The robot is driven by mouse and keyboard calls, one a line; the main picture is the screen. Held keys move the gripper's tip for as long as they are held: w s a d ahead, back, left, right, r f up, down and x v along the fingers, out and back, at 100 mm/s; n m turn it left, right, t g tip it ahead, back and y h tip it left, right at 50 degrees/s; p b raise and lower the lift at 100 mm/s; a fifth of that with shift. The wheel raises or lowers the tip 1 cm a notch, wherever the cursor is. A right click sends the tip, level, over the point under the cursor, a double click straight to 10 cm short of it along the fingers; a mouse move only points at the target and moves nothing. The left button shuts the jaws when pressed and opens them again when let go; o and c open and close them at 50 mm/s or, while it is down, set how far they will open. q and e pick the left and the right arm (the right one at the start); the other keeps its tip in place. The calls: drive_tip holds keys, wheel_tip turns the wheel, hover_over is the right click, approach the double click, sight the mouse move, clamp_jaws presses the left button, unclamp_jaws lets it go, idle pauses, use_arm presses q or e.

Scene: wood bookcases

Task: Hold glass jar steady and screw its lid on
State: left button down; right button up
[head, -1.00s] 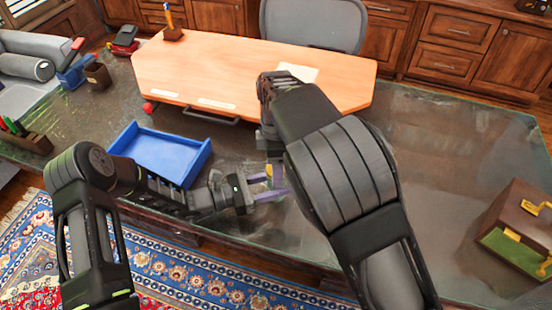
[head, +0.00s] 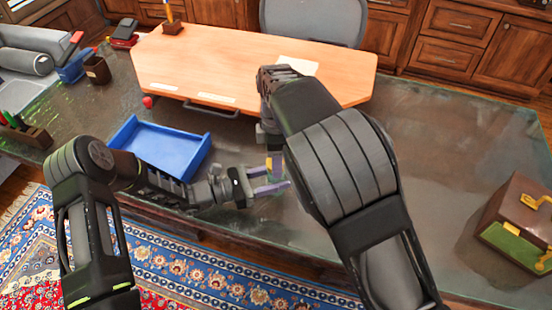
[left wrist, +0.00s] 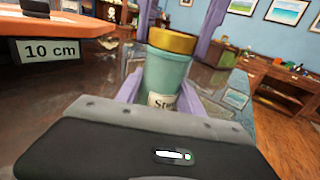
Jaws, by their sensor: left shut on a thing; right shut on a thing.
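The glass jar (left wrist: 165,78) is teal with a white label and stands about upright between the purple fingers of my left gripper (left wrist: 158,95). A gold lid (left wrist: 172,40) sits at the jar's mouth; I cannot tell how tightly it is seated. My left gripper also shows in the head view (head: 270,181), reaching in from the left, shut on the jar. My right gripper (head: 273,165) points down from above, with its purple fingers at the lid. They also show on both sides of the lid in the left wrist view (left wrist: 175,22). The jar is mostly hidden in the head view.
A blue tray (head: 162,148) lies left of the grippers on the dark glass-topped desk (head: 440,150). A wooden board (head: 230,65) and a red ball (head: 147,102) are behind. A brown box (head: 515,215) stands at right. The desk between is clear.

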drive_tip(key=m, duration=0.6)
clamp_jaws()
drive_tip(key=m, duration=1.9)
drive_tip(key=shift+m, duration=0.4)
drive_tip(key=o, duration=1.6)
unclamp_jaws()
drive_tip(key=shift+c, duration=0.2)
wheel_tip(320, 180, up, 12)
